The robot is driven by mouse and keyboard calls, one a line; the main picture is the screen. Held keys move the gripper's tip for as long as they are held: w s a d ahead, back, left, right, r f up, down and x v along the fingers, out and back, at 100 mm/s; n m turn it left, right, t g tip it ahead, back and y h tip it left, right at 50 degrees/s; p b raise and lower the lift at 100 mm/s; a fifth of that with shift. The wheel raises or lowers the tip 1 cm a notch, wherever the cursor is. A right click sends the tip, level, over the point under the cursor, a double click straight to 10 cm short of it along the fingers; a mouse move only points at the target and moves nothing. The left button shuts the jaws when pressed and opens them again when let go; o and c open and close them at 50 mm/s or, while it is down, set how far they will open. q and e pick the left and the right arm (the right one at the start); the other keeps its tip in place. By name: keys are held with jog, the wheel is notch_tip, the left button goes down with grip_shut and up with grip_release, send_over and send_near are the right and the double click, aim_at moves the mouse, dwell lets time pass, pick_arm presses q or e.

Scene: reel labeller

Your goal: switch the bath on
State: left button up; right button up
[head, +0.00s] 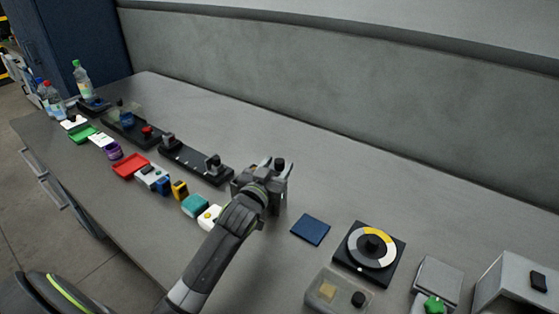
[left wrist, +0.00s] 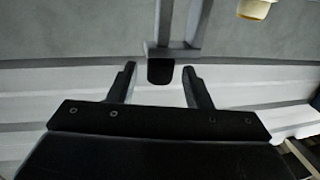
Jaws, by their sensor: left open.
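My left gripper (head: 277,168) is open over the middle of the table, its fingers pointing away toward the wall. In the left wrist view its two dark fingertips (left wrist: 160,82) stand apart. A small black block (left wrist: 160,70) on a grey bracket shows between them; I cannot tell whether the fingers touch it. No thing is plainly marked as the bath. A light grey box (head: 508,281) at the right edge carries a black switch-like part (head: 538,281), well away from the left gripper. My right gripper is out of view.
Near the gripper lie a blue square pad (head: 311,230) and a black plate with a ringed dial (head: 371,251). A clear box (head: 335,291) is in front. A black rail (head: 196,163), small coloured parts and bottles (head: 82,80) are left. The table's back is clear.

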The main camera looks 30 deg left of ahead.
pick_arm(q)
jog(key=shift+w, duration=1)
jog(key=shift+c, duration=0.5)
grip_shut()
